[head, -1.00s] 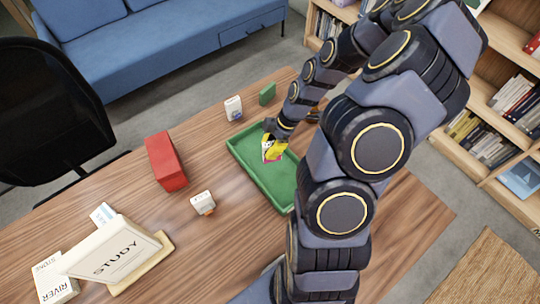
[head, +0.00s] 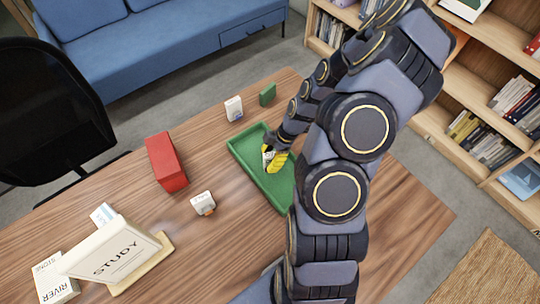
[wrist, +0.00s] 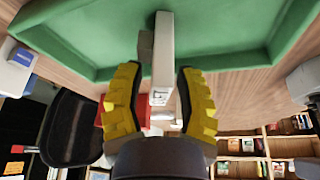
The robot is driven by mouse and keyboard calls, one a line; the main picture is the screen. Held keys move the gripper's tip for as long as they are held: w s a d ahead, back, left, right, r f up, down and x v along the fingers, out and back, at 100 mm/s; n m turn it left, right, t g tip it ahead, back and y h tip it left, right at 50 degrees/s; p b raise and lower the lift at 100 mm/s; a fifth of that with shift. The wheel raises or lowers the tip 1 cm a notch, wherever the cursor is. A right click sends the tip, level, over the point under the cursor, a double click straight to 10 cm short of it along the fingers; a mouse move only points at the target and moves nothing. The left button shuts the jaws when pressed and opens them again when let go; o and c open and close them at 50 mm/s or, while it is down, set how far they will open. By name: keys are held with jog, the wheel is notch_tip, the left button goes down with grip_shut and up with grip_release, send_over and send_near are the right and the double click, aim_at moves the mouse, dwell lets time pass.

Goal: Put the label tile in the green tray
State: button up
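The green tray (head: 246,162) lies on the wooden table, and its floor and walls fill the top of the wrist view (wrist: 85,40). A small pale tile (head: 267,155) with dark print, seemingly the label tile, is inside the tray area. In the wrist view the tile (wrist: 162,55) shows as a narrow pale block between the fingers. My gripper (wrist: 159,70) has yellow fingers on either side of the tile, with a small gap visible on both sides. In the head view my gripper (head: 273,160) is low over the tray; contact between tile and tray floor is hard to tell.
A red box (head: 166,162), a small white block (head: 203,203) and a STUDY sign (head: 115,258) stand left of the tray. A white item (head: 233,108) and a green block (head: 267,94) stand behind it. Bare table lies between the red box and tray.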

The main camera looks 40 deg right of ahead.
jog(key=shift+r, duration=0.1)
jog(key=v, duration=1.2)
jog(key=s+a+r+m+g+h, duration=0.1)
jog(key=s+a+r+m+g, duration=0.15)
jog(key=a+r, duration=0.75)
jog(key=s+a+r+m+g+h, duration=0.1)
jog(key=s+a+r+m+h, duration=0.2)
jog(key=s+a+m, duration=0.5)
jog(key=s+r+m, duration=0.1)
jog(key=s+m, duration=0.2)
jog(key=shift+s+a, duration=0.25)
jog(key=shift+s, duration=0.15)
